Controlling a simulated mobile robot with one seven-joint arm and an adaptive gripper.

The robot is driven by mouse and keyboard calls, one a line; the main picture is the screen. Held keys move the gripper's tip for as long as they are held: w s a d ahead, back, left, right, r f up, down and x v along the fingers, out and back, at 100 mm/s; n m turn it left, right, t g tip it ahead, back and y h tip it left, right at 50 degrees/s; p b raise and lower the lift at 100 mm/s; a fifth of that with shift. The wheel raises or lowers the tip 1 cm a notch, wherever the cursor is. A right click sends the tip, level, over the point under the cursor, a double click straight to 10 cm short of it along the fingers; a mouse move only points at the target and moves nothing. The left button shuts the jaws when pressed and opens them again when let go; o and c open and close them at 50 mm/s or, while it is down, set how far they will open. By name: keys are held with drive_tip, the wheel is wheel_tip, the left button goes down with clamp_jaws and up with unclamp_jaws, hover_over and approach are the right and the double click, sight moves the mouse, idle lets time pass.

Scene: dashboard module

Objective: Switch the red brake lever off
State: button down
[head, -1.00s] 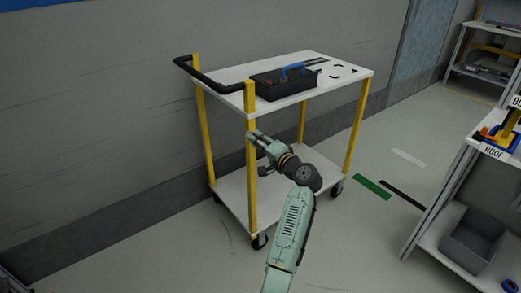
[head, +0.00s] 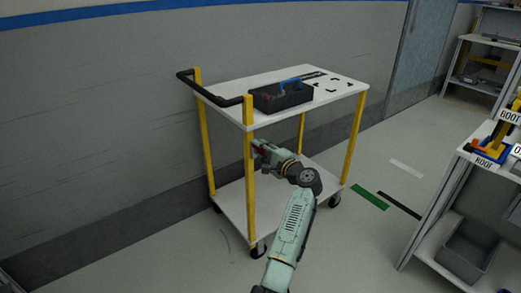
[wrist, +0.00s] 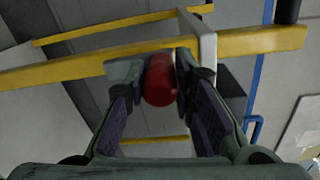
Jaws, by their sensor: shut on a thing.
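The red brake lever (wrist: 159,82) shows in the wrist view as a rounded red end between the two fingers. My gripper (wrist: 157,72) is shut on it, with one finger against each side. In the head view my gripper (head: 258,151) is at the near yellow post of the cart (head: 249,190), below the top shelf. Only a small bit of red shows there, and the lever's base and its exact position are hidden.
A shelf with a grey bin (head: 470,247) stands at the right. Open floor lies between.

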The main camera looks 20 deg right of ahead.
drive_tip(key=shift+d+r, duration=0.1)
drive_tip(key=shift+d, duration=0.05)
drive_tip(key=c, duration=1.6)
unclamp_jaws()
drive_tip(key=shift+o, duration=1.3)
drive_tip(key=shift+s, duration=0.1)
drive_tip(key=v, duration=1.2)
